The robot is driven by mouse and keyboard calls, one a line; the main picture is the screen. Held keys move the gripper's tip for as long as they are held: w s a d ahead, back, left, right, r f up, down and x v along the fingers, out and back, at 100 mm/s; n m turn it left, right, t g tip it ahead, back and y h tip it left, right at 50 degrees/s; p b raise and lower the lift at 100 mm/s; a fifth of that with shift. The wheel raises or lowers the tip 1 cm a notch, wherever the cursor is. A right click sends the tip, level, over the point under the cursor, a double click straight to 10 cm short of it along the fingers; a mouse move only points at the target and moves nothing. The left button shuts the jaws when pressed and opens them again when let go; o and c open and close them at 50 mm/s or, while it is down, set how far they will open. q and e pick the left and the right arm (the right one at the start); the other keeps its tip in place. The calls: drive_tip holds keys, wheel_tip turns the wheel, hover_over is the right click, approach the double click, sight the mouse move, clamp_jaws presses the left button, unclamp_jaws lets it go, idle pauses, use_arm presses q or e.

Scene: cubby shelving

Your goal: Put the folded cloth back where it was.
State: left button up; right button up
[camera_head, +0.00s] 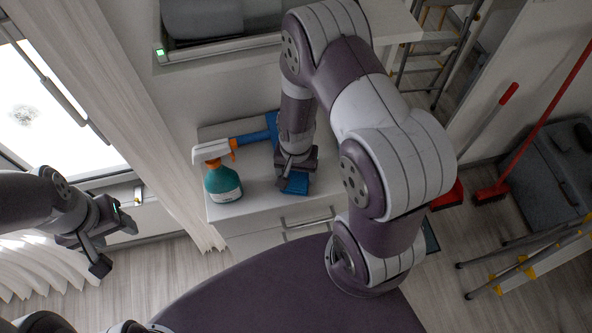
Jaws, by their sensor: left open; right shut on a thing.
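My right gripper (296,168) reaches down over the white cabinet top and is shut on a blue folded cloth (295,186). Only part of the cloth shows below the fingers; the rest is hidden by the gripper. The cloth is at or just above the cabinet top near its front edge; I cannot tell if it touches. My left gripper (113,244) is open and empty, off to the left near the curtain and away from the cabinet.
On the white cabinet top (257,199) stands a green spray bottle (222,184) with an orange and white head, left of my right gripper. A blue long-handled item (252,139) lies behind it. Drawer handles (308,219) face front. Ladders, brooms and a grey bin are at right.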

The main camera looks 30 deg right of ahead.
sight(296, 174)
drive_tip(key=shift+s+f, duration=0.1)
drive_tip(key=shift+f, duration=0.1)
drive_tip(key=o, duration=0.9)
drive_tip(key=shift+o, duration=0.2)
drive_tip(key=shift+r, duration=0.4)
drive_tip(key=s+a+r+n, duration=0.1)
drive_tip(key=s+r+n, duration=0.1)
drive_tip(key=r, duration=0.6)
drive_tip(key=s+a+r+n+t, duration=0.1)
drive_tip(key=s+r+n, duration=0.1)
drive_tip(key=r+n, duration=0.3)
wheel_tip(296, 174, up, 4)
drive_tip(key=shift+a+r, duration=0.15)
drive_tip(key=shift+r, duration=0.1)
